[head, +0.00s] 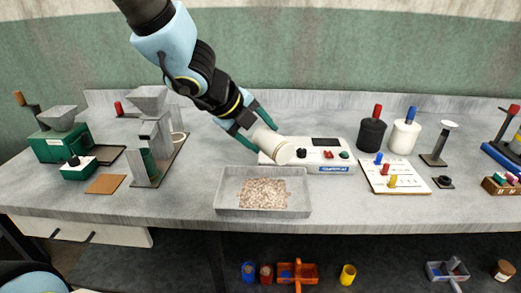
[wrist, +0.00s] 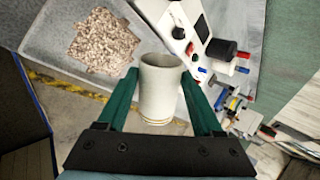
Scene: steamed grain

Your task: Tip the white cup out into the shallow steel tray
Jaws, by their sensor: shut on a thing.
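The white cup (head: 268,143) is held on its side in my gripper (head: 257,130), its mouth end pointing down and to the right in the head view. In the wrist view the cup (wrist: 161,95) sits between the two green fingers of my gripper (wrist: 159,76), which is shut on it. I cannot see down to its bottom. The shallow steel tray (head: 224,203) stands at the front of the bench, below the cup and apart from it. A pile of pale brown grain (head: 263,194) lies in the tray; the pile also shows in the wrist view (wrist: 104,40).
A white device with knobs (head: 330,154) is close behind the cup. A white board with coloured pegs (head: 395,177) lies to its right, with a black bottle (head: 371,133) and a white bottle (head: 404,136) behind. A grey mill (head: 150,145) stands left. Bench between mill and tray is clear.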

